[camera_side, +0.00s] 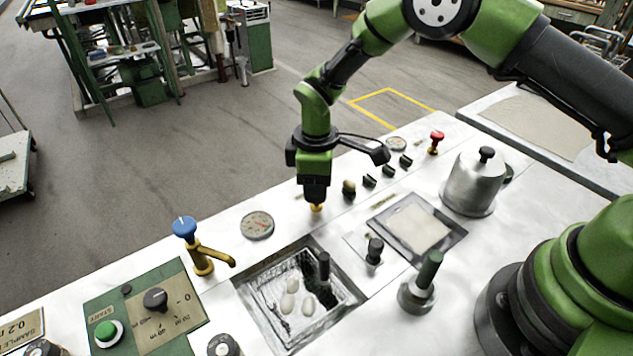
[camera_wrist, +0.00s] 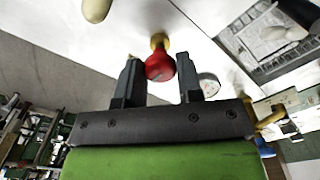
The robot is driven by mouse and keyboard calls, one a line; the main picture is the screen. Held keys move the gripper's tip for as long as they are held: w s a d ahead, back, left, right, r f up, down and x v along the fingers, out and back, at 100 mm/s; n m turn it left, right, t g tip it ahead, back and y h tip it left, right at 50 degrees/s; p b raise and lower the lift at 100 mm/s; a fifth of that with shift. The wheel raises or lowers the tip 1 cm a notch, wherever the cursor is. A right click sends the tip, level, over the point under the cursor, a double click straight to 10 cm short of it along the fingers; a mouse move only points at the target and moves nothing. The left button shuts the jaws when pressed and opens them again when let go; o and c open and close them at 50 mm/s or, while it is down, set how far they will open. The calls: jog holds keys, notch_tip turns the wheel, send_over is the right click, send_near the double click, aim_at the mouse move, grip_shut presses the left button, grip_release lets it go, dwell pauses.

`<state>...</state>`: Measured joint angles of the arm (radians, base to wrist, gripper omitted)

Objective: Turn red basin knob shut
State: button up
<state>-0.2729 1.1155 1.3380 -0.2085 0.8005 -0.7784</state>
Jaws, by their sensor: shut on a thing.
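My gripper (camera_side: 316,197) points down behind the sunken basin (camera_side: 243,291) in the side view, with its fingers around a tap whose brass stem (camera_side: 317,207) shows just below them. In the wrist view the red knob (camera_wrist: 160,66) sits between the two fingertips of my gripper (camera_wrist: 160,78), with its brass base above it in the picture. My gripper is shut on this red knob. In the side view the fingers hide the red part. The basin holds several pale cocoons (camera_side: 289,304).
A brass tap with a blue knob (camera_side: 184,227) stands left of the basin, near a round gauge (camera_side: 257,225). Another red knob (camera_side: 437,136) stands at the back right. A lidded metal pot (camera_side: 474,184), a dark-handled post (camera_side: 428,270) and small black knobs stand to the right.

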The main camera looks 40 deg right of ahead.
jog(key=shift+m, duration=0.4)
jog(key=o, duration=0.9)
notch_tip(320, 180, up, 10)
jog(key=shift+r, duration=0.1)
